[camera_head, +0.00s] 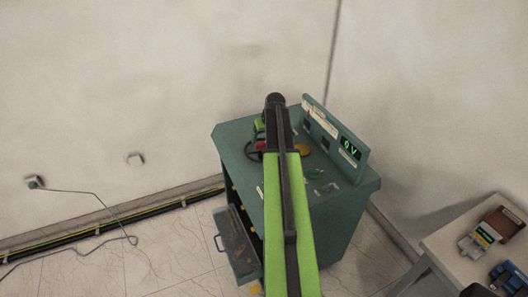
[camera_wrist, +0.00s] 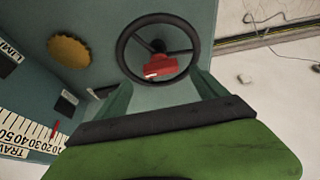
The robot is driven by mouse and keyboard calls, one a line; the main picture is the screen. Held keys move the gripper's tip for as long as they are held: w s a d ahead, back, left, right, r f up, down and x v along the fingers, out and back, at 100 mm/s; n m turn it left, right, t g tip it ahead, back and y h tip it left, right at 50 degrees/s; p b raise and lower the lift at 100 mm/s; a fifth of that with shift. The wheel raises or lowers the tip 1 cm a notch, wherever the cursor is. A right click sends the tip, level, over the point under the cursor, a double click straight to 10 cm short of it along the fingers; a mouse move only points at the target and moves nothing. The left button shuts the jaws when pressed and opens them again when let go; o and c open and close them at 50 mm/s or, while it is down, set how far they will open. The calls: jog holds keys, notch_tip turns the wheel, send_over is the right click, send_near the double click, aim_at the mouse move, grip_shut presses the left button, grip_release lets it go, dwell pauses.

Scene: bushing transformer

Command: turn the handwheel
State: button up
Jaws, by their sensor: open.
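The handwheel (camera_wrist: 124,37) is a black ring with spokes and a dark hub, on the teal panel in the upper middle of the wrist view. A red block with a pale mark (camera_wrist: 160,68) lies across its lower part. In the head view the handwheel (camera_head: 250,151) is partly hidden behind my arm. My gripper (camera_wrist: 163,88) is open, its two teal-green fingers spread just below the wheel in the wrist view. Nothing shows between the fingertips except the panel and the wheel's lower edge. I cannot tell whether they touch the wheel.
A side table (camera_head: 455,240) stands at right; a cable (camera_head: 90,192) runs at left.

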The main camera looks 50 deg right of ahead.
aim_at(262, 143)
jog(key=b+x, duration=0.3)
jog(key=x, duration=0.2)
jog(key=shift+f, duration=0.2)
jog(key=shift+r, duration=0.1)
